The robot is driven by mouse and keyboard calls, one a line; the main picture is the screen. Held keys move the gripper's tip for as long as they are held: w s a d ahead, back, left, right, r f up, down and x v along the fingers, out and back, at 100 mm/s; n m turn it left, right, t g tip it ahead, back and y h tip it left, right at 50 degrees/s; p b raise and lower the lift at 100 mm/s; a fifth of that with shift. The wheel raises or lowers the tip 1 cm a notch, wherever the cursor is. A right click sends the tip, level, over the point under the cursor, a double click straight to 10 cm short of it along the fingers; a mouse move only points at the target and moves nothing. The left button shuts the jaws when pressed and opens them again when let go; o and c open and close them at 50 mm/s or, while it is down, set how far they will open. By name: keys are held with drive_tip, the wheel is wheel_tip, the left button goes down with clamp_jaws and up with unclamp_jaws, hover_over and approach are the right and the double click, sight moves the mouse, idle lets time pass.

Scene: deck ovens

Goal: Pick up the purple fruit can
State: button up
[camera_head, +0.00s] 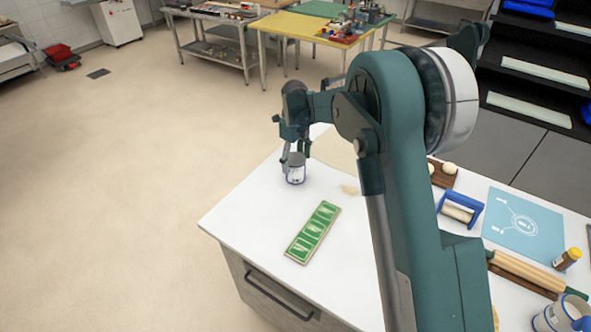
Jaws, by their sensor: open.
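A small can (296,173) stands upright on the white counter (243,213), close to its far left edge. It looks pale with a dark bluish or purple rim; its label is too small to read. My gripper (294,158) points down right at the can, its jaws open. One finger shows at the can's left side and the other at its upper right. I cannot tell whether the fingers touch the can.
A green panel (313,232) lies in front of the can. My arm hides the counter's middle. To the right are a blue-handled tool (460,208), a blue mat (523,227), a rolling pin (526,272), a yellow-brown jar (567,259) and a white-and-blue container (562,317).

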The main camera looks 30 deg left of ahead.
drive_tip(key=shift+f, duration=0.1)
drive_tip(key=shift+w+f, duration=0.15)
drive_tip(key=shift+f, duration=2.35)
drive_tip(key=shift+c, duration=0.7)
drive_tip(key=c, duration=1.2)
drive_tip(key=shift+r, duration=0.2)
drive_tip(key=shift+r, duration=4.85)
